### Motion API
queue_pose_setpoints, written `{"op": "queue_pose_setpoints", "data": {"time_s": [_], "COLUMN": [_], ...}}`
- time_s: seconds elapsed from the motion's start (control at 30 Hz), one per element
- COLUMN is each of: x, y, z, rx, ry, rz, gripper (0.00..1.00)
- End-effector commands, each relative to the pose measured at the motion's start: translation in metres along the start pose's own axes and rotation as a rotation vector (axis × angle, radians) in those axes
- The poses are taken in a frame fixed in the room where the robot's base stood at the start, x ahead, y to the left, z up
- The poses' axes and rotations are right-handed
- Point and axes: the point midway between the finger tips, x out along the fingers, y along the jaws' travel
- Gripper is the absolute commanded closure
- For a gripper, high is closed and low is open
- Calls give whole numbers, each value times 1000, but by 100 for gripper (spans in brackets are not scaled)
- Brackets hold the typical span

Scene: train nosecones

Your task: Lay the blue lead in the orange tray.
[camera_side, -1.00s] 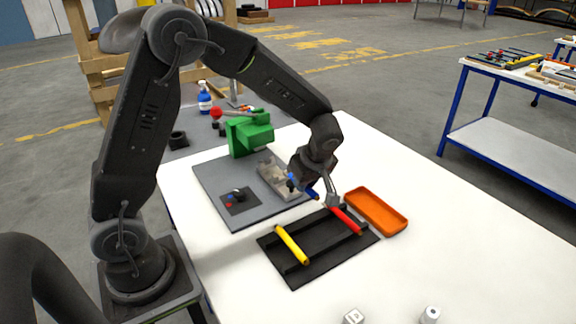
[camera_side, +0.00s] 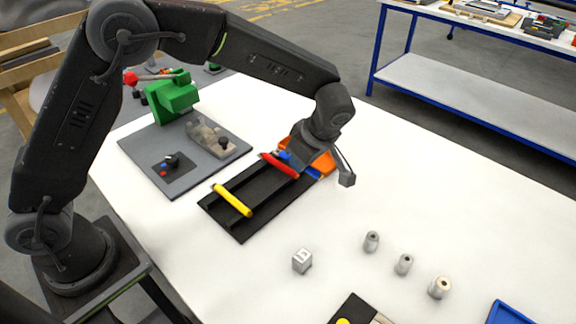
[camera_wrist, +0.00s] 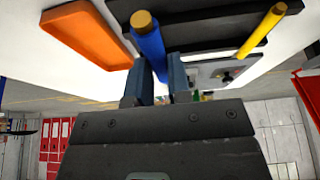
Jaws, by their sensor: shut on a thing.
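My gripper (camera_wrist: 157,78) is shut on the blue lead (camera_wrist: 149,38), a rod with a tan end, held between the two fingers. In the side view the blue lead (camera_side: 313,173) shows in part, the rest hidden by my gripper (camera_side: 298,160). The shallow orange tray (camera_side: 325,164) is partly hidden behind my gripper there. In the wrist view the orange tray (camera_wrist: 60,22) lies to the left of the blue lead, and its inside looks empty where it shows. I cannot tell how high the lead is held.
A black rack (camera_side: 243,229) carries a yellow lead (camera_side: 232,200) and a red lead (camera_side: 279,165) close to my gripper. A grey board (camera_side: 160,140) with a green vise (camera_side: 172,97) is behind.

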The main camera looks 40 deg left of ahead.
Motion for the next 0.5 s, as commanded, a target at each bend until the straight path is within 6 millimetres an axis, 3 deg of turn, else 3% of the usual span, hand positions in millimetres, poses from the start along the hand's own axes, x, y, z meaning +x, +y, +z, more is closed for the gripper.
{"op": "queue_pose_setpoints", "data": {"time_s": [0.03,0.2,0.33,0.5], "x": [2,6,10,13], "y": [17,66,92,109], "z": [-6,-30,-48,-61], "rx": [-6,-6,-5,-2], "ry": [-1,0,0,0], "rz": [0,-1,-1,-1], "gripper": [100,100,100,100]}}
